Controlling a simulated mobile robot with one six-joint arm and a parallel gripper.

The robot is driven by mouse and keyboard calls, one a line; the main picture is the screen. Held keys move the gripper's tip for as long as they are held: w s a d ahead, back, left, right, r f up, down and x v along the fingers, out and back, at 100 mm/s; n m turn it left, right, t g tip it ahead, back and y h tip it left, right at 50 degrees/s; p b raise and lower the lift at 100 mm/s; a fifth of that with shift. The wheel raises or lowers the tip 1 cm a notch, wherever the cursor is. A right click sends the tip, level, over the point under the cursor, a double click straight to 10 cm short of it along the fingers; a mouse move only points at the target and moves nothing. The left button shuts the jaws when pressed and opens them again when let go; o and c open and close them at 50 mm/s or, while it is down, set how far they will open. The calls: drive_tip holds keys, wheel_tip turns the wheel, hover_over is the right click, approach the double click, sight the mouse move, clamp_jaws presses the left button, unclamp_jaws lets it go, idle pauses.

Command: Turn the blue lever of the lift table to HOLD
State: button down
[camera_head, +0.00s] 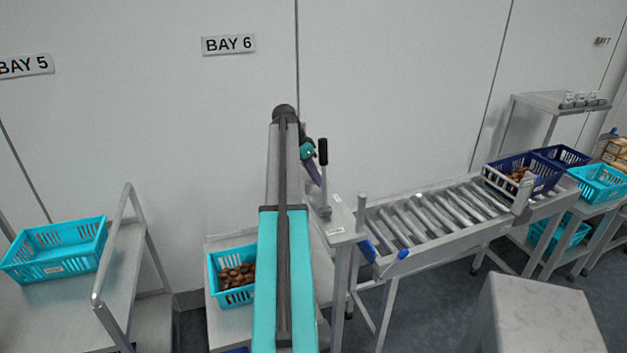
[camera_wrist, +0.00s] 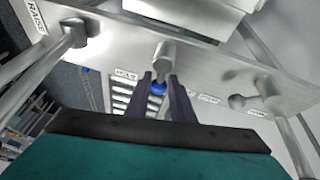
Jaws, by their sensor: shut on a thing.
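The blue lever shows in the wrist view as a blue knob (camera_wrist: 157,88) below a round metal hub (camera_wrist: 163,56) on a metal panel. My gripper (camera_wrist: 160,82) is shut on this knob, with one dark finger on each side. A label that seems to read HOLD (camera_wrist: 125,75) is just left of the fingers. Another small label (camera_wrist: 208,98), too blurred to read surely, is to their right. In the head view my gripper (camera_head: 314,173) is partly hidden behind my arm, beside a black-handled lever (camera_head: 323,152). The blue knob cannot be made out there.
A RAISE label (camera_wrist: 36,16) marks the panel's left end. In the head view a roller conveyor (camera_head: 385,228) runs right toward a dark blue crate (camera_head: 545,178) of dates. A teal crate (camera_head: 236,298) of dates stands left of my arm. A metal rail (camera_head: 114,240) stands further left.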

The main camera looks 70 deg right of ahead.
drive_tip(key=m, duration=0.2)
drive_tip(key=m+y+b, duration=0.1)
drive_tip(key=shift+s+a+m+g, duration=0.1)
drive_tip(key=shift+s+m+g, duration=0.2)
drive_tip(key=shift+s+m, duration=0.1)
drive_tip(key=m, duration=0.1)
drive_tip(key=m+y, duration=0.1)
drive_tip(key=shift+s+a+r+m, duration=0.1)
drive_tip(key=shift+s+a+m, duration=0.05)
drive_tip(key=shift+a+m, duration=0.2)
drive_tip(key=m, duration=0.1)
drive_tip(key=m+y+p, duration=0.1)
drive_tip(key=shift+s+a+r+m+y+p, duration=0.15)
drive_tip(key=shift+a+m+y+p, duration=0.15)
drive_tip(key=shift+a+m, duration=0.1)
drive_tip(key=shift+a+m+p, duration=0.15)
drive_tip(key=shift+m+p, duration=0.5)
drive_tip(key=shift+p, duration=0.25)
drive_tip(key=shift+y, duration=0.3)
drive_tip(key=shift+a+f+m+p, duration=0.2)
drive_tip(key=shift+f+m+p, duration=0.05)
drive_tip(key=shift+m+p, duration=0.15)
drive_tip(key=c, duration=1.6)
unclamp_jaws()
drive_tip(key=shift+o, duration=0.2)
